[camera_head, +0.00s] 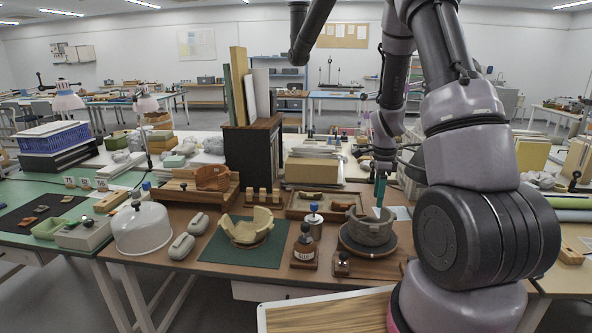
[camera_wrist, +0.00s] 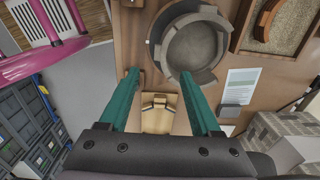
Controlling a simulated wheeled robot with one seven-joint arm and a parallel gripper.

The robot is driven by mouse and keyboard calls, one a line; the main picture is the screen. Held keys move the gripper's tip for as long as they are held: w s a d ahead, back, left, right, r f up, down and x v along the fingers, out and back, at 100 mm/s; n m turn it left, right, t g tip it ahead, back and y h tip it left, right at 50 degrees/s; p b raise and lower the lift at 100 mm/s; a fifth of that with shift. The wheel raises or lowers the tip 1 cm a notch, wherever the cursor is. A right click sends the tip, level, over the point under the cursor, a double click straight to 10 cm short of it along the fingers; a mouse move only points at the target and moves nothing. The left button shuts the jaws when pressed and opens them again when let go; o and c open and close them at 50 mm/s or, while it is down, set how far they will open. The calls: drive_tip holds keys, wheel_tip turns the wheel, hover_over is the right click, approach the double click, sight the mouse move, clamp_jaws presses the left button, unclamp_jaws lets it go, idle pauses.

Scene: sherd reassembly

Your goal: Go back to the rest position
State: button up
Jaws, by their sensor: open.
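My gripper (camera_head: 380,192) hangs over the right part of the brown table, its teal fingers pointing down. In the wrist view my gripper (camera_wrist: 159,74) is open, with nothing held between its fingers. A grey broken vessel (camera_head: 368,232) stands on a dark round stand, just below and beside the fingers in the head view. In the wrist view the grey vessel (camera_wrist: 192,50) shows from above as an open ring, beyond the fingertips. Whether a finger touches it I cannot tell. A cream broken vessel (camera_head: 247,230) stands on a green mat (camera_head: 215,250).
A glue bottle (camera_head: 304,247), a lidded metal jar (camera_head: 312,218) and a white dome (camera_head: 142,228) stand on the table. A shallow tray with sherds (camera_head: 300,210) lies behind. A black cabinet (camera_head: 252,160) rises at the back. A small wooden stand (camera_wrist: 158,118) shows between the fingers in the wrist view.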

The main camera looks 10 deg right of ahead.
drive_tip(key=s+a+r+n+t+y, duration=0.1)
drive_tip(key=s+a+r+n+t, duration=0.2)
drive_tip(key=r, duration=0.7)
drive_tip(key=s+a+r+n, duration=0.2)
drive_tip(key=a+r+n, duration=0.2)
drive_tip(key=r, duration=0.6)
drive_tip(key=s+a+r+n+t, duration=0.2)
drive_tip(key=s+r+n, duration=0.3)
drive_tip(key=s, duration=0.3)
drive_tip(key=s+a+r+n+t+y, duration=0.1)
drive_tip(key=s+a+r+n+t, duration=0.1)
drive_tip(key=s+a+r+n, duration=0.3)
drive_tip(key=s+r, duration=0.3)
drive_tip(key=shift+s, duration=0.3)
drive_tip(key=shift+d+r, duration=0.1)
